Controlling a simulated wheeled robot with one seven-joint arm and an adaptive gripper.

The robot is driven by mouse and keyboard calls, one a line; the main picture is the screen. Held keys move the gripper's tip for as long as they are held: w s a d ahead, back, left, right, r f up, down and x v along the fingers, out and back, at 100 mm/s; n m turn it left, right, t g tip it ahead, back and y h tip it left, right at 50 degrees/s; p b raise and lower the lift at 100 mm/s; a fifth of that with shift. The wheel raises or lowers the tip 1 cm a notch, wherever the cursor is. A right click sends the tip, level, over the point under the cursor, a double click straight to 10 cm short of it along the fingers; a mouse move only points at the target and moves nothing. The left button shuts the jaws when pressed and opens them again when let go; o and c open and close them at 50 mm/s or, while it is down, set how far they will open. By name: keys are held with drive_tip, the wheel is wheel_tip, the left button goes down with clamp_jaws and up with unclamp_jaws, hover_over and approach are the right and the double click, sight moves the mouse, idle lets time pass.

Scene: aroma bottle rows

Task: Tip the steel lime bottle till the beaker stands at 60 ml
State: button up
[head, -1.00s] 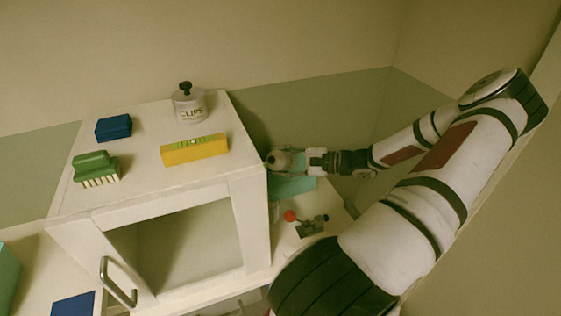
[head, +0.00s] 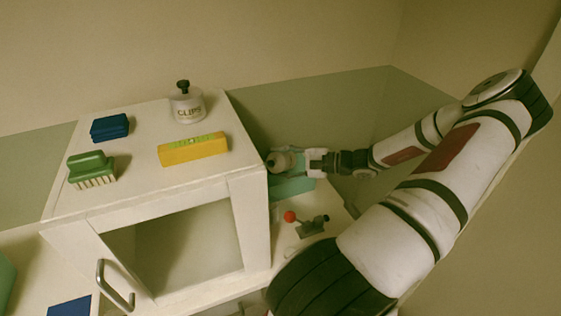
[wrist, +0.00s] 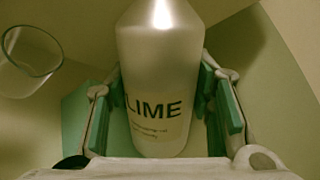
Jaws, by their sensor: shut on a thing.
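The steel lime bottle (wrist: 160,60) fills the middle of the wrist view, its LIME label facing the camera. My gripper (wrist: 163,108) is shut on it, with a green pad on either side. In the head view the bottle (head: 279,162) shows as a small pale shape at the end of my gripper (head: 298,161), beside the cabinet. A clear glass beaker (wrist: 31,62) is at the left edge of the wrist view, apart from the bottle. I see no liquid in it and cannot read a level. The beaker is not clearly visible in the head view.
A white cabinet (head: 250,215) stands close left of my gripper. On it are a clips jar (head: 187,107), a yellow level (head: 193,149), a green brush (head: 91,170) and a blue block (head: 110,127). A teal block (head: 292,188) and a red-knobbed device (head: 309,223) are below my gripper.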

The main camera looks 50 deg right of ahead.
drive_tip(key=shift+d+f+n+b, duration=0.2)
drive_tip(key=shift+f+n+b, duration=0.45)
drive_tip(key=shift+f, duration=0.2)
idle(0.5)
drive_tip(key=shift+d+r+n+h, duration=0.1)
drive_tip(key=shift+r+n+h, duration=0.1)
drive_tip(key=shift+n+h, duration=0.2)
drive_tip(key=shift+r+n, duration=0.1)
drive_tip(key=shift+n, duration=0.15)
idle(1.2)
drive_tip(key=shift+a+n+h+b, duration=0.2)
drive_tip(key=shift+n+h+b, duration=0.1)
drive_tip(key=shift+n, duration=0.3)
idle(2.8)
idle(0.3)
drive_tip(key=shift+m+p, duration=0.7)
drive_tip(key=shift+p, duration=0.05)
drive_tip(key=shift+d+f+m+y, duration=0.15)
drive_tip(key=shift+f+m+y, duration=0.1)
drive_tip(key=shift+m+y, duration=0.25)
drive_tip(key=shift+p, duration=0.3)
